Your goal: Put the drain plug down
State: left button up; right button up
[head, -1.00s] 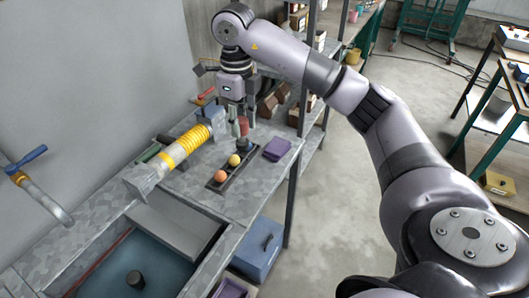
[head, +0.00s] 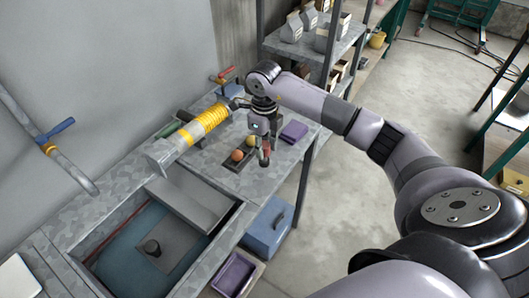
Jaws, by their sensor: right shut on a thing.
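My right gripper (head: 264,146) points down over the right part of the metal worktop. It is shut on a small reddish thing with a dark lower end, which looks like the drain plug (head: 265,159). The thing hangs upright close to the dark tray with the balls. I cannot tell whether its lower end touches the worktop. My left gripper is not in view.
An orange ball (head: 237,155) and a yellow ball (head: 251,141) sit in the dark tray beside my gripper. A yellow-ringed grey tube (head: 203,124) lies to the left. A blue box (head: 268,228) stands below the worktop.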

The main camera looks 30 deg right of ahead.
aim_at(264, 160)
notch_tip(264, 160, down, 4)
jog(key=shift+r+p, duration=0.2)
jog(key=shift+p, duration=0.25)
jog(key=shift+f, duration=0.2)
jog(key=shift+f, duration=0.2)
jog(key=o, duration=1.2)
jog(key=shift+r, duration=0.2)
